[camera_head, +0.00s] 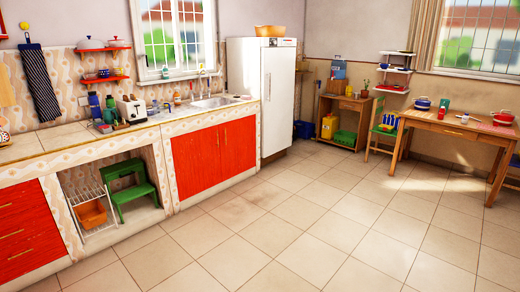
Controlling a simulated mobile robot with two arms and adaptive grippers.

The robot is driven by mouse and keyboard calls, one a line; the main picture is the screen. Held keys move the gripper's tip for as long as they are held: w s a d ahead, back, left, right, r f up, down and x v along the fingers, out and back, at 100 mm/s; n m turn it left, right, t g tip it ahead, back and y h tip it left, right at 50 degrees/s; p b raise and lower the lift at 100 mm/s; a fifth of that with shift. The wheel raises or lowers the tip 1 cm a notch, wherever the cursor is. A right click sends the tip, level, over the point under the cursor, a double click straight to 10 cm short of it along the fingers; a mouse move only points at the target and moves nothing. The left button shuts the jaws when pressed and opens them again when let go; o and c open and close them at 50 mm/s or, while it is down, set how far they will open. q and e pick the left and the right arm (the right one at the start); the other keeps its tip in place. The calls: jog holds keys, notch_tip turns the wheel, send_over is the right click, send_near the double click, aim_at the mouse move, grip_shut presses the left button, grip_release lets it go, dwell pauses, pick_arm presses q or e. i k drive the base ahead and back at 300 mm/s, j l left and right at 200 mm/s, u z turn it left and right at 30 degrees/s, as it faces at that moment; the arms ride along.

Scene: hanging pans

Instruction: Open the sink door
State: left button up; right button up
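The red double doors under the sink are shut, a left door (197,164) and a right door (238,147), set in the patterned counter front. Thin handles seem to show near the line where they meet, but they are too small to make out well. The steel sink (212,103) with its tap is in the counter top above the doors. Neither of my grippers is in the head view.
A white fridge (279,95) stands right of the sink doors. Left of them is an open bay with a green stool (132,187) and a white rack (90,212). The tiled floor (270,225) before the doors is clear. A wooden table (460,128) stands at the right.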

aim_at(236, 138)
jog(key=i, duration=5.75)
